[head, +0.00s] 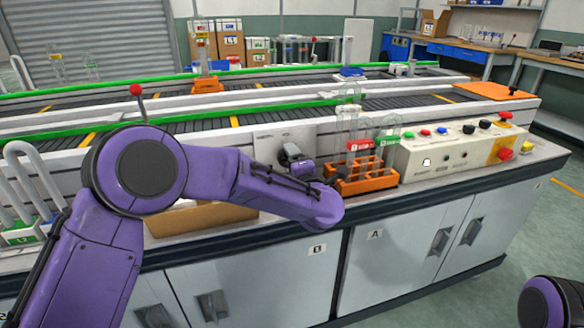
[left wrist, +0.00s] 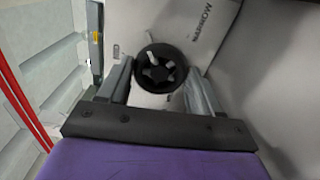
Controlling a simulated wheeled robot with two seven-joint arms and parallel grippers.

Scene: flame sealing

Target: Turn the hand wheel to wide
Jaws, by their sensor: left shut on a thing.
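The hand wheel (left wrist: 160,68) is a round black wheel with a lighter, star-like centre, set on a pale plate in the left wrist view. My left gripper (left wrist: 158,88) has one finger on each side of the wheel and is shut on it. A white pointer stands at the wheel's rim. My right gripper is out of view; only part of my right arm shows.
Right of my left gripper stands an orange rack (head: 362,180) with glass tubes and red and green caps. A control box (head: 450,146) with buttons is farther right. A cardboard box (head: 200,217) lies below my left arm. More tubes (head: 25,190) stand at the far left.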

